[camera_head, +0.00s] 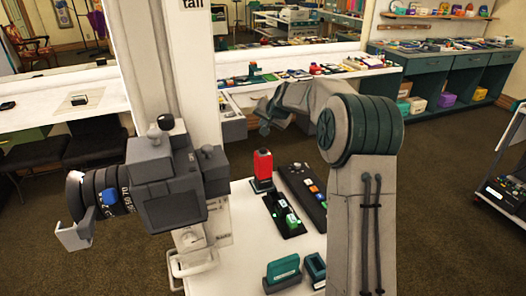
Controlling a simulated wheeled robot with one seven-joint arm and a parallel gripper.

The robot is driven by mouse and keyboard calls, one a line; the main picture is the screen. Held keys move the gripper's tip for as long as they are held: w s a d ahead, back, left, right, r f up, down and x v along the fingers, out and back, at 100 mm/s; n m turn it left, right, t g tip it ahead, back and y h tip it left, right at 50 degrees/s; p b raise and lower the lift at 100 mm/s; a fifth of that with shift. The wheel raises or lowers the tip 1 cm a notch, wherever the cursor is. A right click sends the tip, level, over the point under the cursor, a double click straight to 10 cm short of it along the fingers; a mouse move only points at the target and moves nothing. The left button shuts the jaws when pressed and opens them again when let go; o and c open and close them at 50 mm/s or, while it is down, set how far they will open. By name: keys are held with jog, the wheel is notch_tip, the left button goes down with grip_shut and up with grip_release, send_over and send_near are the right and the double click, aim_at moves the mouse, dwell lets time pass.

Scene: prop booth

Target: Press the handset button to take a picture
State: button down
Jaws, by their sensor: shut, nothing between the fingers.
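A grey camera (165,170) with a dark lens stands at the left, its flat back panel towards me. A red upright block (263,165) with a dark base stands on the white table near the pillar; it may be the handset, but I cannot make out a button on it. My gripper (264,129) is small and partly hidden at the far end of my arm. It appears above and behind the red block in the picture, apart from it, shut and empty.
The white table (245,258) also bears a dark panel with coloured buttons (304,192), a black tray with green pieces (283,215) and a teal stamp-like block (282,272). A white pillar (183,60) rises behind the camera. Brown carpet lies open at the right.

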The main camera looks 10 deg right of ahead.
aim_at(264, 151)
notch_tip(264, 151, down, 8)
jog(key=b, duration=0.4)
jog(key=shift+r+b, duration=0.25)
jog(key=shift+b, duration=0.15)
jog(key=shift+f, duration=0.1)
dwell(1.4)
jog(key=shift+f+b, duration=0.3)
jog(key=shift+b, duration=0.1)
jog(key=shift+f+b, duration=0.45)
dwell(0.5)
jog(key=shift+r, duration=0.1)
jog(key=shift+r+p, duration=0.55)
jog(key=shift+r, duration=0.2)
jog(key=shift+r+p, duration=1.7)
jog(key=shift+r, duration=0.9)
jog(key=shift+f, duration=0.1)
